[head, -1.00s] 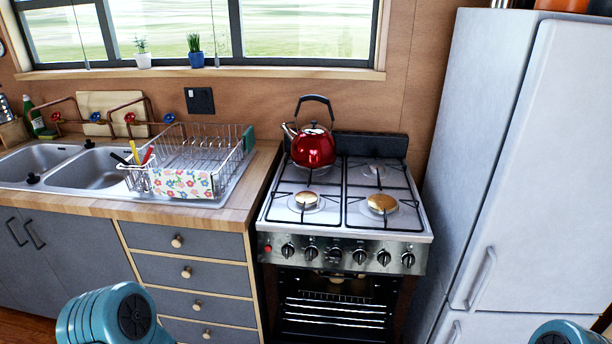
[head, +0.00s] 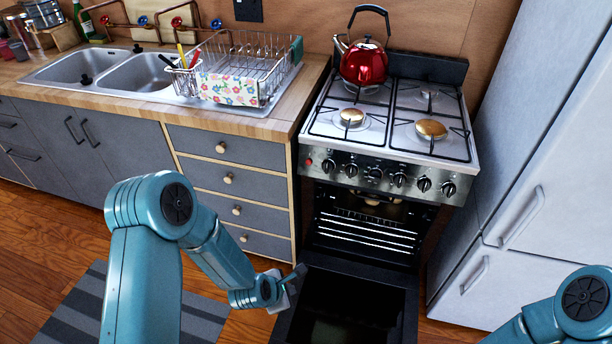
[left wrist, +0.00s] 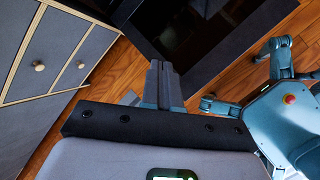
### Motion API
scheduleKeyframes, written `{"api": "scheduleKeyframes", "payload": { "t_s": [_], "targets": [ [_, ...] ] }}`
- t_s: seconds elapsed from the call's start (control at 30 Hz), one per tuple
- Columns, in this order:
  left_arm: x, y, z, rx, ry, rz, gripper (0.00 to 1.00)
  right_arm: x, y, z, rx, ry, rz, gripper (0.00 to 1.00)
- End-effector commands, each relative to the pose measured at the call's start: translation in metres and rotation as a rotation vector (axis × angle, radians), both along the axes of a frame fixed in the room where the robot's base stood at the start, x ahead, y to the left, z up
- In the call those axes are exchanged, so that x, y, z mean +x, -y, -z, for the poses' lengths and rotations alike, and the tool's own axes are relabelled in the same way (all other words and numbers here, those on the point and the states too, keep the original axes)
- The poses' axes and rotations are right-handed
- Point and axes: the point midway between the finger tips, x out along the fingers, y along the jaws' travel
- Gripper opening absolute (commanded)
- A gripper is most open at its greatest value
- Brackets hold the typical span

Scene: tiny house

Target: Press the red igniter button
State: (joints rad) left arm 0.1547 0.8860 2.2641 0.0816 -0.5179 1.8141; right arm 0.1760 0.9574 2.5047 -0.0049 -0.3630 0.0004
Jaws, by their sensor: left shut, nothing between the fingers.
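The red igniter button (head: 308,161) is a small red dot at the left end of the stove's front control panel (head: 340,172), left of the row of black knobs. My left gripper (head: 298,272) is in front of the stove, well below the button and near the left edge of the lowered oven door. In the left wrist view its fingers (left wrist: 158,68) are together, with nothing between them. The button does not show in the left wrist view. My right arm enters at the lower right of the head view, but its gripper is out of the picture.
The oven door (head: 345,308) hangs open in front of the stove. A red kettle (head: 364,64) stands on the back left burner. Drawers (head: 235,180) are left of the stove, a white fridge (head: 530,170) is right. A striped rug (head: 85,312) lies on the floor.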

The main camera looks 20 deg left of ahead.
Motion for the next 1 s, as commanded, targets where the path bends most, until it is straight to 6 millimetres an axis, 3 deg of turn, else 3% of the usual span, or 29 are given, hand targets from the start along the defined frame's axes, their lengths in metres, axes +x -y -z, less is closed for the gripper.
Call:
{"api": "scheduleKeyframes", "payload": {
  "t_s": [0.13, 0.27, 0.4, 0.5, 0.63, 1.0],
  "targets": [
    [0.056, -0.015, -0.017, -0.143, 0.097, -0.315, 0.00, 0.000, 0.000, 0.017, 0.000, 0.000, 0.000, 0.61],
    [0.110, -0.031, -0.047, -0.318, 0.218, -0.578, 0.00, 0.000, 0.000, 0.034, 0.000, 0.000, 0.000, 0.61],
    [0.173, -0.050, -0.101, -0.540, 0.404, -0.785, 0.00, 0.000, 0.000, 0.062, 0.000, 0.000, 0.000, 0.61],
    [0.200, -0.057, -0.141, -0.598, 0.531, -0.792, 0.00, 0.000, 0.000, 0.081, 0.000, 0.000, 0.000, 0.61],
    [0.208, -0.054, -0.164, -0.623, 0.589, -0.770, 0.00, 0.000, 0.000, 0.093, 0.000, 0.000, 0.000, 0.61],
    [0.208, -0.049, -0.168, -0.627, 0.594, -0.757, 0.00, 0.000, 0.000, 0.095, 0.000, 0.000, 0.000, 0.61]
  ]
}}
